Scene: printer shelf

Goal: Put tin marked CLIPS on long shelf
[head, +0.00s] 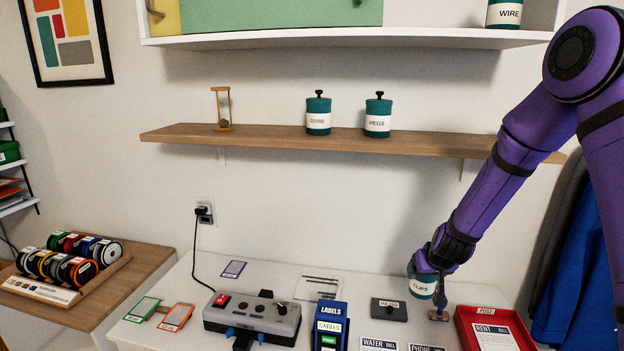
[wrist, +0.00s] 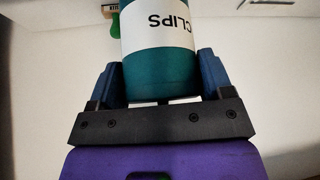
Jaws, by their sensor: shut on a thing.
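The teal tin marked CLIPS (head: 422,289) has a white label and is at the right of the white table in the head view. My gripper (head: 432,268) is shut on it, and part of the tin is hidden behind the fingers. In the wrist view the CLIPS tin (wrist: 158,62) sits between the two blue fingers of my gripper (wrist: 160,78), its label upside down. The long wooden shelf (head: 255,138) runs along the wall above the table. I cannot tell whether the tin touches the table.
On the shelf stand an hourglass (head: 222,109), a CORD tin (head: 318,114) and a PEGS tin (head: 377,116). Shelf space is free left of the CORD tin and right of PEGS. A white upper shelf (head: 350,38) hangs above. A red tray (head: 468,328) lies near my gripper.

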